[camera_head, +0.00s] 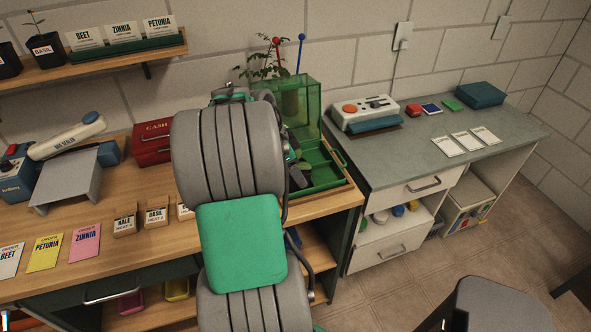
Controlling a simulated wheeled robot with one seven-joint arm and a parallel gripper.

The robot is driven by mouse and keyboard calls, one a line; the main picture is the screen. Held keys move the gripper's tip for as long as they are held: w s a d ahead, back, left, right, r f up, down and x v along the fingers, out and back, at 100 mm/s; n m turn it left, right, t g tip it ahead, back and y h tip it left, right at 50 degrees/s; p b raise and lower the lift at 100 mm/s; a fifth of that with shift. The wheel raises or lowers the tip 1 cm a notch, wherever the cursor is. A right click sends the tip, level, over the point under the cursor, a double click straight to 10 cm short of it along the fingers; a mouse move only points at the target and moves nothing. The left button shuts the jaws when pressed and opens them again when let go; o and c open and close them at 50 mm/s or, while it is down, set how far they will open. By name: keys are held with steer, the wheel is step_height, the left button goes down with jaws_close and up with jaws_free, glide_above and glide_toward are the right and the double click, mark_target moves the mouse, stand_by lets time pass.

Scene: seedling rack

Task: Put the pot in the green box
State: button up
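The green box (341,176) stands at the right end of the wooden bench, with its see-through green lid (307,93) raised at the back. My gripper (300,172) is partly visible over the left part of the box's opening. My arm hides most of it, so I cannot tell whether its fingers are open or hold anything. A black pot labelled BASIL (45,49) with a seedling stands on the upper left shelf; another dark pot (8,62) is cut off at the left edge. A leafy plant (265,66) rises behind the lid; its base is unclear.
A red cash box (152,143), a grey stand (73,175) and a bag sealer (68,137) occupy the bench's left side. Seed packets (85,241) lie in front. A grey-topped desk (437,138) adjoins at right; a dark chair (500,304) stands in the lower right.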

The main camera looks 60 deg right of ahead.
steer(key=o, duration=1.8)
steer(key=shift+c, duration=0.2)
steer(key=shift+r+p, duration=0.35)
steer(key=shift+p, duration=0.1)
steer(key=v, duration=1.2)
steer(key=w+a+n+t, duration=0.3)
steer(key=w+a+n, duration=0.6)
steer(key=a, duration=0.2)
steer(key=a+f+n+t+y, duration=0.1)
steer(key=a+f+n+t, duration=0.1)
steer(key=a+n, duration=0.7)
steer(key=a+f+n+t+y, duration=0.1)
steer(key=a+n, duration=0.8)
steer(key=a, duration=1.1)
step_height(320, 180, down, 2)
steer(key=shift+w+f+t+y, duration=0.25)
steer(key=shift+t+y, duration=0.15)
steer(key=shift+y, duration=0.2)
